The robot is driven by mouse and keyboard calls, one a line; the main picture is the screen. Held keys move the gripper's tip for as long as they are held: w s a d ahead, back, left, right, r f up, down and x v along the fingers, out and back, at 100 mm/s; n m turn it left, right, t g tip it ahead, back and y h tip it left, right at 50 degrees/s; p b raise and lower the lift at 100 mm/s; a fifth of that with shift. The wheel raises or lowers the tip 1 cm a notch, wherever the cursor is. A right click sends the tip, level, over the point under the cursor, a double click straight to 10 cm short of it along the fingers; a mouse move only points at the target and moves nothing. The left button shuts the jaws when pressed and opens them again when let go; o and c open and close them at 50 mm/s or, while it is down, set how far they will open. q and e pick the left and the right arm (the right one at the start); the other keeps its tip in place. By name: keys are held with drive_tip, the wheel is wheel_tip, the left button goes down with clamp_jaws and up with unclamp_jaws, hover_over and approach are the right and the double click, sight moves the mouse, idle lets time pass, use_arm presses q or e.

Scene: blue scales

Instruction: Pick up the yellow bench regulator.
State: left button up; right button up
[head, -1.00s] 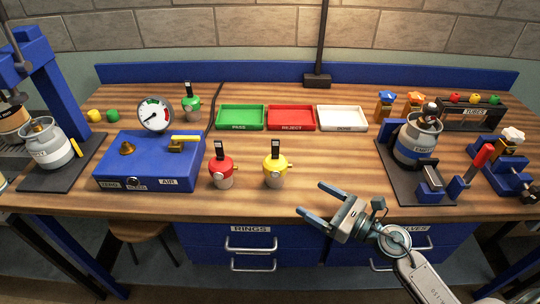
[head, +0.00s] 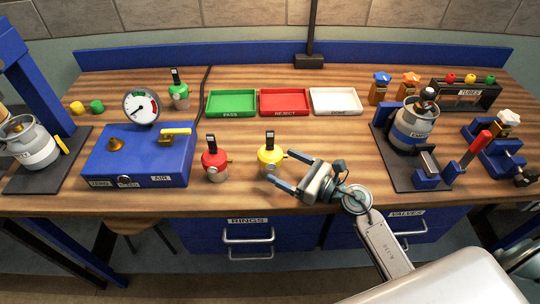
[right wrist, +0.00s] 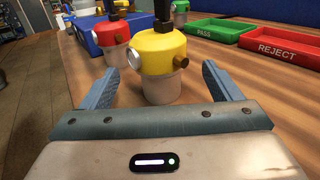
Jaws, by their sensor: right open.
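The yellow bench regulator (head: 270,156) stands upright on the wooden bench near its front edge. It has a yellow top, a pale lower body, a black piece on top and a brass fitting at the side. My right gripper (head: 282,169) is open, just right of it in the head view. In the right wrist view the yellow regulator (right wrist: 162,62) stands ahead, roughly centred between the two open fingers (right wrist: 160,88) and beyond their tips or just at them; I cannot tell whether they touch it. My left gripper is not in view.
A red regulator (head: 214,160) stands close left of the yellow one. A blue test box (head: 138,160) with a gauge is further left. Green (head: 231,103), red (head: 284,102) and white (head: 335,101) trays lie behind. A grey canister (head: 413,127) stands on a dark plate at right.

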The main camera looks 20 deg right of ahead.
sight(271, 159)
drive_tip(key=shift+w+a+r+p, duration=0.2)
drive_tip(key=shift+w+a+p, duration=0.15)
drive_tip(key=shift+w+p, duration=0.1)
drive_tip(key=p+x, duration=0.1)
drive_tip(key=x, duration=0.2)
drive_tip(key=shift+w+a+p, duration=0.15)
drive_tip(key=shift+p, duration=0.2)
drive_tip(key=shift+w+a+f, duration=0.25)
drive_tip(key=shift+w+a, duration=0.05)
drive_tip(key=shift+d, duration=0.1)
drive_tip(key=shift+c, duration=0.2)
drive_tip(key=c, duration=1.1)
drive_tip(key=shift+c, duration=0.7)
drive_tip(key=shift+r, duration=0.15)
